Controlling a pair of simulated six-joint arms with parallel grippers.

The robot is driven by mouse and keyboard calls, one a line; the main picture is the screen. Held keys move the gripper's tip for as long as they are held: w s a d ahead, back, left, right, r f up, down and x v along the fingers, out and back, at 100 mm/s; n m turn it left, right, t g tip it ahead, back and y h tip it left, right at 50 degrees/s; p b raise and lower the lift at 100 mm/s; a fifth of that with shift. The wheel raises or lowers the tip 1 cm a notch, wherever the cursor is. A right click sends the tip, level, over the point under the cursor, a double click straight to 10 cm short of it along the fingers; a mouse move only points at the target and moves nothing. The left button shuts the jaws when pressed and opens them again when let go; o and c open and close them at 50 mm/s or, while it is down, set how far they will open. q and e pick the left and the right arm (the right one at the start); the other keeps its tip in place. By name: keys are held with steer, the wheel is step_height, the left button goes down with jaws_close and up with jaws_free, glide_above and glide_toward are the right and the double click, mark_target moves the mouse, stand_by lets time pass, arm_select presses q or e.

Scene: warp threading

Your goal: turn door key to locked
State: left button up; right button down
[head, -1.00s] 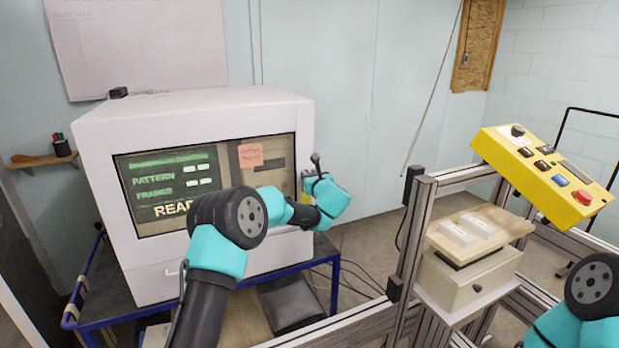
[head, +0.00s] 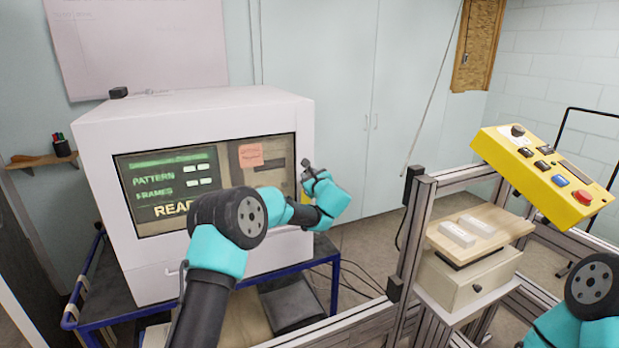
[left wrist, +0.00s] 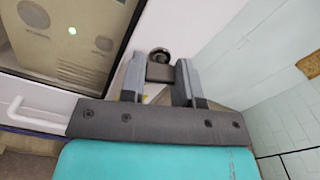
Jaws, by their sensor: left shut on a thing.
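The door key (left wrist: 160,72) is a dark flat piece between my left gripper's fingers, in front of a round dark lock (left wrist: 159,54) on the white cabinet's front edge. My left gripper (head: 307,170) is at the right front edge of the white cabinet (head: 190,105). In the left wrist view its two grey fingers (left wrist: 160,82) stand on either side of the key and are shut on it. The key is hidden in the head view. Only part of my right arm shows at the lower right, and its gripper is out of view.
The cabinet door has a dark window with a green display (head: 170,185) and a white handle (left wrist: 38,115). An aluminium frame (head: 415,240) stands to the right, with a wooden-topped box (head: 470,275) and a yellow control panel (head: 545,175). Open floor lies between cabinet and frame.

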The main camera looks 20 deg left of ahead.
arm_select(q)
steer(key=n, duration=1.4)
stand_by(0.4)
steer(key=o, duration=0.9)
steer(key=shift+s+d, duration=0.1)
steer(key=v, duration=1.7)
